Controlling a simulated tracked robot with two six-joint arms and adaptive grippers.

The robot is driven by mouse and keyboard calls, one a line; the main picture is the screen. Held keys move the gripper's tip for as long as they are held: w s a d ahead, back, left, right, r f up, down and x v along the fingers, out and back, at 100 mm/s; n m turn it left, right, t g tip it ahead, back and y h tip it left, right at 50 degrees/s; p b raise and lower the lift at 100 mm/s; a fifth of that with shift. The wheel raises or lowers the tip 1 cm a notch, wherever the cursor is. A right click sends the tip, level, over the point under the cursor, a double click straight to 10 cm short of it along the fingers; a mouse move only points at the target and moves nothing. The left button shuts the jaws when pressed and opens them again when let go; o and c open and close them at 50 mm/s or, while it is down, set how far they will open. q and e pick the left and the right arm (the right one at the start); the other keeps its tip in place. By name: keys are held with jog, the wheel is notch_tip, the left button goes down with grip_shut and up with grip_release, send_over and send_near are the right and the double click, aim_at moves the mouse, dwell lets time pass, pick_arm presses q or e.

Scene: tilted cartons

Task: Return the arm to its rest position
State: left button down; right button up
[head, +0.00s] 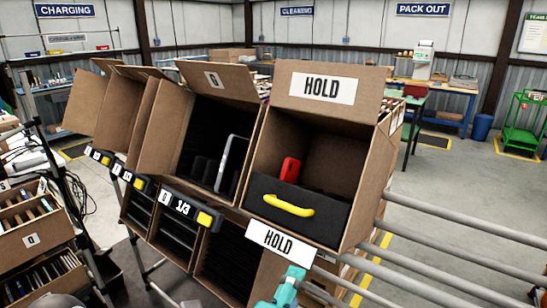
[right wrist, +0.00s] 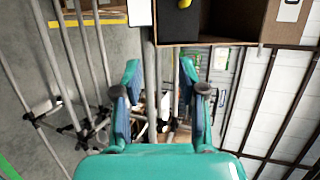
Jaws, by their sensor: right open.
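My right gripper (head: 291,279) shows as a teal part at the bottom edge of the head view, in front of and below the HOLD carton (head: 350,215). In the right wrist view its two teal fingers (right wrist: 160,66) stand apart with nothing between them. Most of the right arm is hidden below the head view's edge. The HOLD carton is tilted and open, with a black insert (head: 300,212) with a yellow handle (head: 289,206) and a red object (head: 290,169) inside. My left gripper does not show.
A tilted carton marked G (head: 213,80) stands left of the HOLD carton, with more open cartons beyond. Grey rails (head: 450,235) run out to the right. Shelf bins (head: 30,225) stand at far left. Open floor lies at the right, before a green cart (head: 522,125).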

jog(key=w+d+f+g+h, duration=0.2)
jog(key=w+d+f, duration=0.2)
jog(key=d+f, duration=0.3)
jog(key=w+d+f+g+h, duration=0.2)
jog(key=w+d+f+h, duration=0.1)
jog(key=w+d+f, duration=0.3)
jog(key=d+f+n+g+y, duration=0.1)
jog(key=d+f+n, duration=0.1)
jog(key=d+f, duration=0.5)
jog(key=d+f+n+y, duration=0.1)
jog(key=d+f+n, duration=0.15)
jog(key=f, duration=0.75)
jog(key=s+a+f+n+g+y, duration=0.1)
jog(key=s+f+n+g+y, duration=0.4)
jog(key=f, duration=1.2)
jog(key=s+a+f+n+g+y, duration=0.2)
jog(key=s+a+n+y, duration=0.4)
jog(key=s+a+n, duration=0.5)
jog(key=s+g, duration=0.1)
jog(key=s, duration=0.2)
jog(key=shift+s+a+y, duration=0.25)
jog(key=shift+y, duration=0.05)
